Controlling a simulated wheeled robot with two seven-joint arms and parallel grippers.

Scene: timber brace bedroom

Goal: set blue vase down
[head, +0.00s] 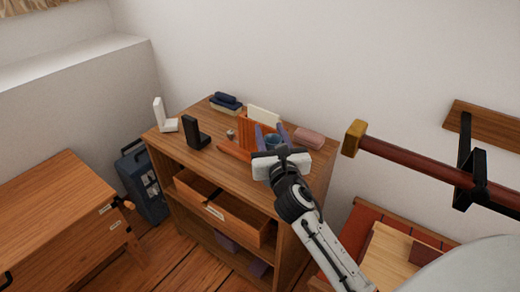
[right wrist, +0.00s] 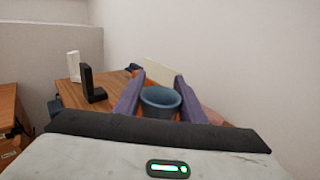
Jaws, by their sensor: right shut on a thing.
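The blue vase (right wrist: 160,101) is a small, round, open-topped vessel. It sits between the two purple fingers of my right gripper (right wrist: 158,97), which is shut on it. In the head view the vase (head: 272,141) shows between the fingertips of my right gripper (head: 273,136), over the right part of the wooden shelf unit's top (head: 235,172). The gripper hides its lower part, so I cannot tell whether it touches the top. My left gripper is not in view.
Close by are an orange holder (head: 243,128) with a cream item and a pink block (head: 309,138). A drawer (head: 219,208) is open below. A rail (head: 420,163) crosses at right.

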